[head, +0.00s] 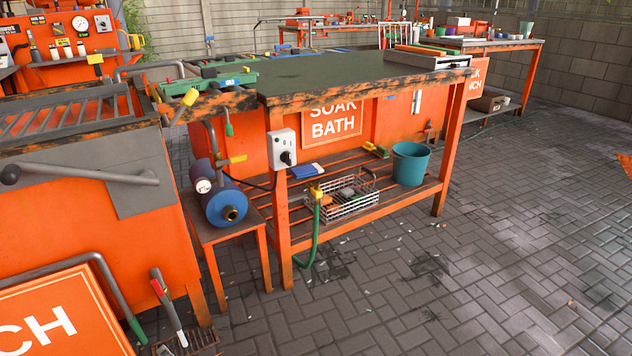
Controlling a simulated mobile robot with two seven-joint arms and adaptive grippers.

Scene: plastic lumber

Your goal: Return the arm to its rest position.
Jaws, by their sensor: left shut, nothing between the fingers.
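I see neither of my grippers in the head view, and I cannot make out any part of my arms. Their pose and what is around them are hidden from me. The nearest thing on the left is an orange tank (90,235) with a grey lever (85,172) that ends in a black ball. Beside it stands an orange workbench with a dark green top (330,76) and a sign reading "SOAK BATH" (333,120).
A blue pump (224,207) sits on a low orange stand right of the tank. The bench's lower shelf holds a wire basket (342,205) and a teal bucket (410,164). Another bench (500,45) stands at the back right. The paved floor (500,260) at right is mostly clear.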

